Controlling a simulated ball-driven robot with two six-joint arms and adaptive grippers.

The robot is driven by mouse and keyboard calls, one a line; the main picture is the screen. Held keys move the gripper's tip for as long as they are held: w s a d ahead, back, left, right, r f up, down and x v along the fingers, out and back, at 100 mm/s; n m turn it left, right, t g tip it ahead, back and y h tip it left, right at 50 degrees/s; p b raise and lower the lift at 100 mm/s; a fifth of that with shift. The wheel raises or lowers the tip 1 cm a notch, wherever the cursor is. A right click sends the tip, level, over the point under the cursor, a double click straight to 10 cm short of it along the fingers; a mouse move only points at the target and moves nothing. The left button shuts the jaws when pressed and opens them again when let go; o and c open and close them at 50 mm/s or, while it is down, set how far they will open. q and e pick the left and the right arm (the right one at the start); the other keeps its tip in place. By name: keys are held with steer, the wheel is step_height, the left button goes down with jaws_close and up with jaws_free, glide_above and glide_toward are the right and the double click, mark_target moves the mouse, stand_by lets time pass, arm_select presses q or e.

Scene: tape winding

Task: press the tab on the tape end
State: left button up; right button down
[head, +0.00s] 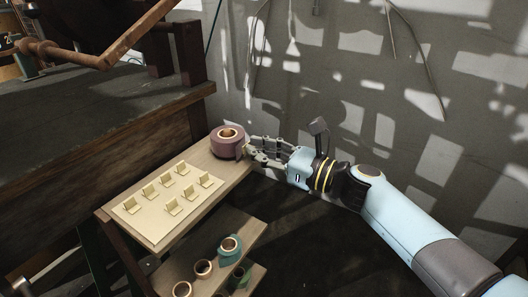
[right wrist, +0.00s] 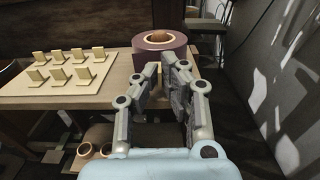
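A mauve tape roll (head: 227,149) with a tan core lies flat at the far right corner of the shelf top; it also shows in the right wrist view (right wrist: 150,61). Several small cream tabs (head: 168,182) stand on a pale board (head: 148,225) left of and nearer than the roll; they show at the left of the right wrist view (right wrist: 58,74). My right gripper (head: 251,151) is beside the roll on its right, its fingers pointing at it. Its fingers (right wrist: 165,66) are partly apart with nothing seen between them. I cannot tell whether they touch the roll. The tape end is not distinguishable. My left gripper is not in view.
The wooden shelf top (head: 205,165) meets a dark workbench (head: 90,120) on its left. A lower shelf holds a teal roll (head: 230,250) and several bare cores (head: 203,268). A grey wall (head: 340,80) stands behind. The floor right of the shelf is clear.

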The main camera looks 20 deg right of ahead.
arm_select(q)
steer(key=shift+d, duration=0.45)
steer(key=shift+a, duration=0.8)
arm_select(e)
steer(key=shift+w+a, duration=0.15)
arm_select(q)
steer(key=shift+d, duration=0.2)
arm_select(e)
steer(key=shift+w, duration=0.1)
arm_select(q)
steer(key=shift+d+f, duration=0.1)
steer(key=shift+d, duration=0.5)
arm_select(e)
steer(key=shift+w+a, duration=0.2)
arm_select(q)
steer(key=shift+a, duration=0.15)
arm_select(e)
steer(key=shift+w+a, duration=0.1)
